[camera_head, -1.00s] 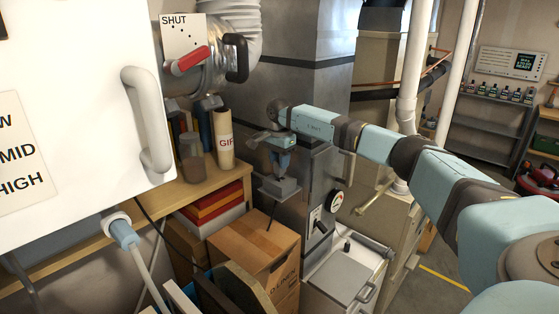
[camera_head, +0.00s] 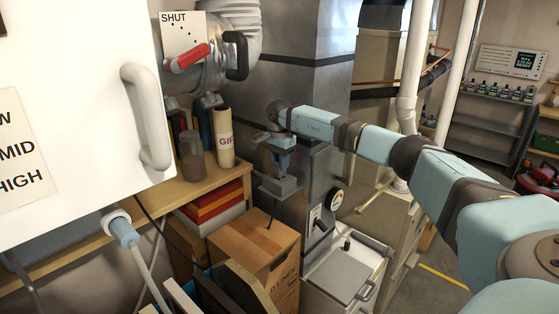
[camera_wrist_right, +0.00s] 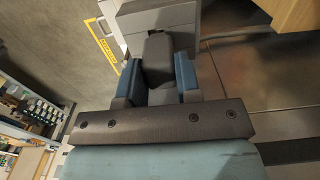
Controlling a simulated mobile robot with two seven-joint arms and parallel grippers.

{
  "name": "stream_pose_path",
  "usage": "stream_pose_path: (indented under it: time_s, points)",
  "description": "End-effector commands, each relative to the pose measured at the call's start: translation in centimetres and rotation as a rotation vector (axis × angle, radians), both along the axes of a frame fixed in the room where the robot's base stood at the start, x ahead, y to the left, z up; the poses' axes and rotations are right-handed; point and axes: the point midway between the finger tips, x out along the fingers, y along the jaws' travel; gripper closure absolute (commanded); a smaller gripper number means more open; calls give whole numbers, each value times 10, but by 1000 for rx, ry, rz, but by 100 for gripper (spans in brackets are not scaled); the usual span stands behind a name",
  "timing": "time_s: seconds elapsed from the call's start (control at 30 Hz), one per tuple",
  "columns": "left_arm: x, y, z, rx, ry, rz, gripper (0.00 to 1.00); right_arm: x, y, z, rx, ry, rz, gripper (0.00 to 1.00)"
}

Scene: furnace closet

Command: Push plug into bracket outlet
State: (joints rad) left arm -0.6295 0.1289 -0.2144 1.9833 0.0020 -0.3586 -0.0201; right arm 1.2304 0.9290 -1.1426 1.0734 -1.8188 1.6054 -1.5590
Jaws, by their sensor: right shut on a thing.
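My right gripper (camera_head: 283,164) points down at the front of the grey metal furnace duct. It also shows in the right wrist view (camera_wrist_right: 158,82), where its two blue fingers are shut on a dark grey plug (camera_wrist_right: 157,58). In the head view the plug is mostly hidden by the fingers. The grey bracket outlet (camera_head: 281,188) is right under the fingertips, and its grey body shows beyond the plug in the wrist view (camera_wrist_right: 150,20). I cannot tell how deep the plug sits in it. A dark cable hangs below the bracket. My left gripper is not in view.
A cardboard box (camera_head: 255,249) stands below the bracket. A wooden shelf (camera_head: 190,190) with jars and a tube is to the left. A white panel with a handle (camera_head: 145,118) fills the near left. A white cabinet (camera_head: 345,275) stands lower right, with open floor beyond.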

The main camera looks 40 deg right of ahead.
Motion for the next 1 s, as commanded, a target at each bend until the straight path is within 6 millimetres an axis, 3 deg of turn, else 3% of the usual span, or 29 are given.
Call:
stream_pose_path:
  time_s: [0.6,0.63,0.73,1.0]
  points:
    - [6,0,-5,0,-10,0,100,0,0,-16,0,1,0,100]
    - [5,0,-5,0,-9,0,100,0,0,-16,0,1,0,64]
    - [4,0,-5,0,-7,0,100,0,0,-15,0,1,0,41]
    - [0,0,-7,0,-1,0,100,0,0,-15,0,1,0,39]
